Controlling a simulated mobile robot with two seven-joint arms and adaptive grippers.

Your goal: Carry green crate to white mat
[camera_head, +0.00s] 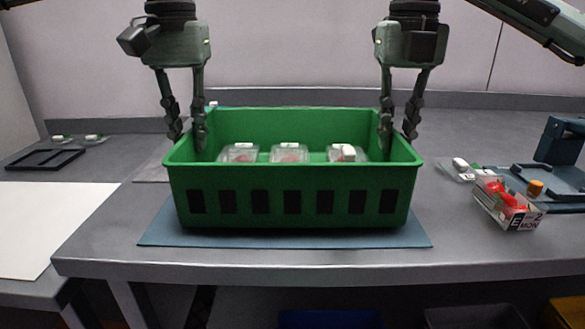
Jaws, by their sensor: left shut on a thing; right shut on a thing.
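The green crate (292,180) is in the middle of the head view, level, on or just above a blue mat; I cannot tell if it touches. Several clear punnets with white tops are inside it. My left gripper (187,133) is shut on the crate's left wall, one finger outside and one inside. My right gripper (398,131) is shut on the right wall in the same way. The white mat (50,222) lies flat and bare on the table at the left, partly cut off by the picture's edge.
The blue mat (285,240) lies on the grey table (470,253). A dark tray (46,159) and small punnets (92,139) are behind the white mat. At the right are a box with red things (508,205), an orange cap (535,188) and a blue device (562,150).

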